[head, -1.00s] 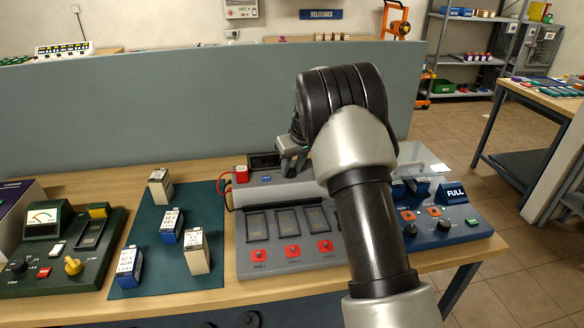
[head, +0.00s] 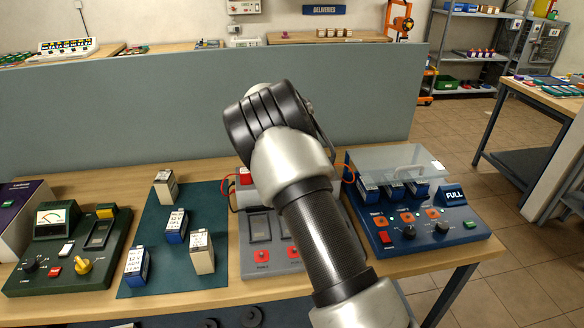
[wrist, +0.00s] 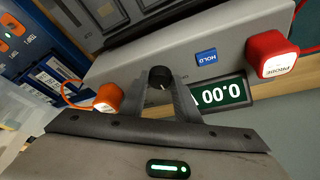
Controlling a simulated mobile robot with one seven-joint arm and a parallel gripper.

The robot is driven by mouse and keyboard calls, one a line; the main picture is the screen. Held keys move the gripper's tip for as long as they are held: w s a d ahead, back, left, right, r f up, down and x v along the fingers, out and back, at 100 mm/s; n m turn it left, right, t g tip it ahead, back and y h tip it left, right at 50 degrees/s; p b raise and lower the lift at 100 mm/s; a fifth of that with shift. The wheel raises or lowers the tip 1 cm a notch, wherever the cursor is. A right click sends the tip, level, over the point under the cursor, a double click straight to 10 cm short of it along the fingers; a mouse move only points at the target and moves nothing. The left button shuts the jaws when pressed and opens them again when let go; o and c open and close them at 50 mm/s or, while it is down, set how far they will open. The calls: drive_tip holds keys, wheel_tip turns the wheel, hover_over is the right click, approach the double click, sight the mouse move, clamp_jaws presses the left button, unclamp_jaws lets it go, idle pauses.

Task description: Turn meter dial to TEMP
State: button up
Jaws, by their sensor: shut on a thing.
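In the wrist view, the meter dial (wrist: 160,74) is a small black round knob on the grey meter panel (wrist: 215,40). My gripper (wrist: 163,86) is shut on it, one finger on each side. Beside it are a blue HOLD button (wrist: 206,57) and a dark green display (wrist: 222,95) reading 0.00, upside down in this view. I cannot see a TEMP mark; the dial's markings are hidden or too small.
A red PROBE block (wrist: 272,55) and an orange block (wrist: 108,97) flank the dial, each with a cable. A blue tester (head: 425,238) with batteries under a clear lid stands right. A green tester (head: 48,262) and a mat (head: 150,222) with several batteries lie left.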

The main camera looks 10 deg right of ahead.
drive_tip(key=m, duration=0.2)
drive_tip(key=m+g+h, duration=0.1)
drive_tip(key=m+p, duration=0.1)
drive_tip(key=m, duration=0.1)
drive_tip(key=shift+w+a+m+g, duration=0.2)
drive_tip(key=shift+w+m+g, duration=0.1)
drive_tip(key=m+g+p, duration=0.1)
drive_tip(key=m, duration=0.1)
drive_tip(key=m+h+p, duration=0.1)
drive_tip(key=m, duration=0.1)
drive_tip(key=shift+w+m+g, duration=0.15)
drive_tip(key=shift+m+g, duration=0.25)
drive_tip(key=shift+m, duration=0.3)
drive_tip(key=o, duration=1)
drive_tip(key=shift+o, duration=0.2)
drive_tip(key=shift+a, duration=0.1)
